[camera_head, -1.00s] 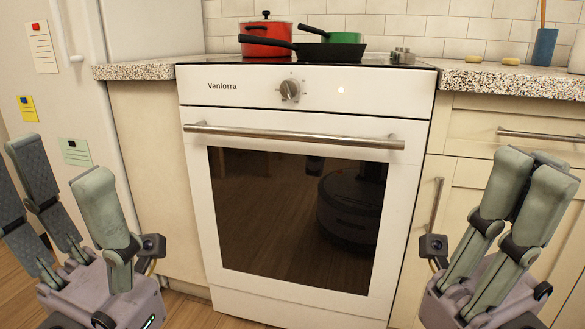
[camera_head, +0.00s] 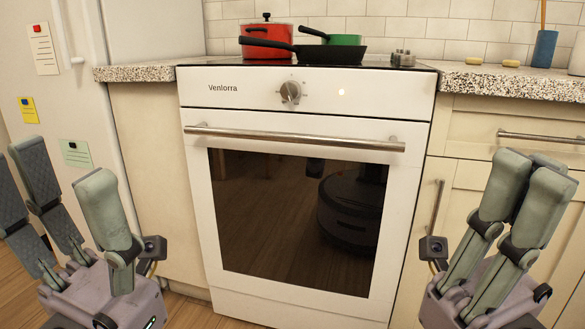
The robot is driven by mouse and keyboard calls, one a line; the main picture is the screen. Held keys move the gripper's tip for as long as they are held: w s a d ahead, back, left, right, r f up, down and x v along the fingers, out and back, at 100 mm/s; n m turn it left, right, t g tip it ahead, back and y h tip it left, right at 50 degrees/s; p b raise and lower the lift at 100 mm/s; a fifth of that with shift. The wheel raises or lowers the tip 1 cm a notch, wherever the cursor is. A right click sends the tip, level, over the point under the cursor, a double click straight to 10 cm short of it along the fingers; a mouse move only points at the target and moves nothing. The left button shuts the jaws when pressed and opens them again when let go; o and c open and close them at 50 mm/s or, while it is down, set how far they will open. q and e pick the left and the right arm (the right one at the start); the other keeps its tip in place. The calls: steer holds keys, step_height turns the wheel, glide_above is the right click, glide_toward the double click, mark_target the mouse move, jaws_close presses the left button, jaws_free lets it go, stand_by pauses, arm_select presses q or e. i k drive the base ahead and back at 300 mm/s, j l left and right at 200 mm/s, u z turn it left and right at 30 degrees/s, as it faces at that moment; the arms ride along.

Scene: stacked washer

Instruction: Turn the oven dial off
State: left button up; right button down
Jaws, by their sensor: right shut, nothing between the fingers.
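The white oven (camera_head: 197,229) stands in the middle, its dark glass door closed. Its round metal dial (camera_head: 290,92) sits on the front panel, right of the "Venlorra" lettering. A small light (camera_head: 341,92) glows on the panel right of the dial. My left gripper (camera_head: 62,165) is at the lower left, open and empty, with its fingers spread apart. My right gripper (camera_head: 530,170) is at the lower right, in front of the cabinets, its fingers together and empty. Both grippers are well apart from the dial.
A red pot (camera_head: 267,40), a black pan (camera_head: 330,53) and a green pan (camera_head: 345,40) stand on the cooktop. A long handle bar (camera_head: 290,138) crosses the oven door below the dial. Cabinets (camera_head: 500,128) flank the oven. The space before the dial is clear.

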mark_target(290, 90)
steer(key=k+j+z, duration=0.25)
steer(key=j, duration=0.25)
steer(key=k+j+z, duration=0.25)
steer(key=j, duration=0.2)
steer(key=k, duration=0.05)
